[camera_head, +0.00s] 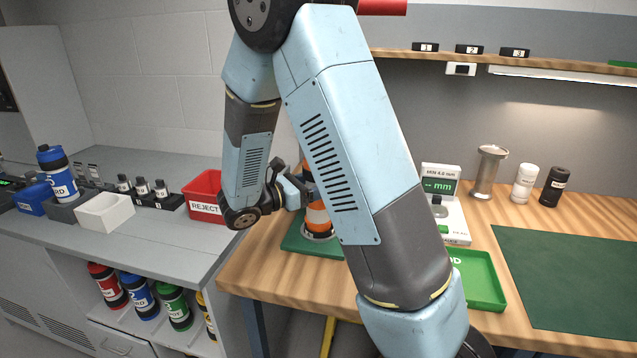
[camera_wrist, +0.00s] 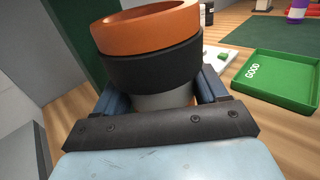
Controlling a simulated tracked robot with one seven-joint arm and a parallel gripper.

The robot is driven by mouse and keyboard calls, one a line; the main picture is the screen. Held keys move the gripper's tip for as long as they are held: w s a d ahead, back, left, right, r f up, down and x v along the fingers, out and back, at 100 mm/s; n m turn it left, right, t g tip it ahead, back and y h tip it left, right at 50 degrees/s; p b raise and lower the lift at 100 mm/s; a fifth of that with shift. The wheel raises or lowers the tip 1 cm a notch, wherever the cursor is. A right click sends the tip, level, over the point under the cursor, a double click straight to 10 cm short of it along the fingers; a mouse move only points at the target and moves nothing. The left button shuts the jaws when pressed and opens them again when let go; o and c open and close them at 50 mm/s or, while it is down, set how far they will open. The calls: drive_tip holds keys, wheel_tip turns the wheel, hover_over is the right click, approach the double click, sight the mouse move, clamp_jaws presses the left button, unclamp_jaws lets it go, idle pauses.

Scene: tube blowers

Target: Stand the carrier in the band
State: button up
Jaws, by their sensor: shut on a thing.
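An orange carrier (camera_head: 318,217) with a black collar and a paler lower part is partly hidden behind my arm in the head view. It stands over a green pad (camera_head: 296,241) at the left end of the wooden bench. In the wrist view the carrier (camera_wrist: 152,60) fills the space between my fingers, with its orange rim on top. My gripper (camera_head: 300,192) is shut on it from the left; the wrist view shows the gripper (camera_wrist: 155,103) with a finger on each side. I cannot tell which surface is the band, or whether the carrier's foot touches the pad.
A red REJECT bin (camera_head: 203,197) is left of the pad. A green GOOD tray (camera_head: 478,279) and a gauge with a lit display (camera_head: 441,186) are to the right. Several carriers stand on the lower shelf (camera_head: 140,296). A dark green mat (camera_head: 575,285) is clear.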

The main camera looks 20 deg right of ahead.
drive_tip(key=o, duration=1.6)
drive_tip(key=shift+c, duration=0.2)
drive_tip(key=shift+a, duration=0.15)
drive_tip(key=v, duration=1.3)
drive_tip(key=shift+a, duration=0.3)
drive_tip(key=shift+f, duration=0.1)
